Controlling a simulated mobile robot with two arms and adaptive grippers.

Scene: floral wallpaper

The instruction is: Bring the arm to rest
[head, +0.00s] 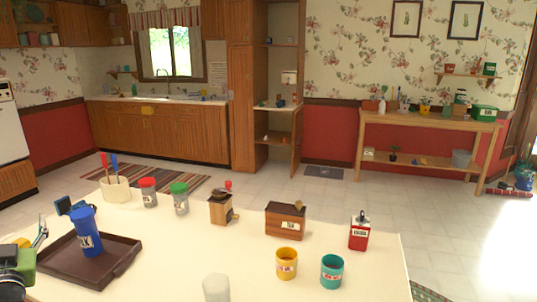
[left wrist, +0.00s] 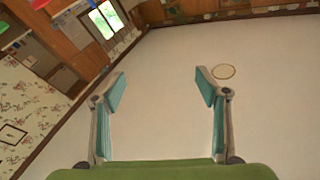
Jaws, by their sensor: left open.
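My left gripper (left wrist: 160,88) is open in the left wrist view, with its two teal-padded fingers apart and nothing between them. In the head view, part of my left arm and gripper (head: 36,240) shows at the far left edge, beside the dark brown tray (head: 118,262). A blue labelled container (head: 88,240) stands upright on the tray, to the right of the gripper and apart from it. My right gripper is in neither view.
On the cream table (head: 160,285) stand a utensil crock (head: 116,189), a red-lidded jar (head: 148,195), a green-lidded jar (head: 181,203), a grinder (head: 222,210), a wooden box (head: 285,220), a red tin (head: 359,234), a yellow mug (head: 286,264), a teal mug (head: 332,272) and a pale cup (head: 216,289).

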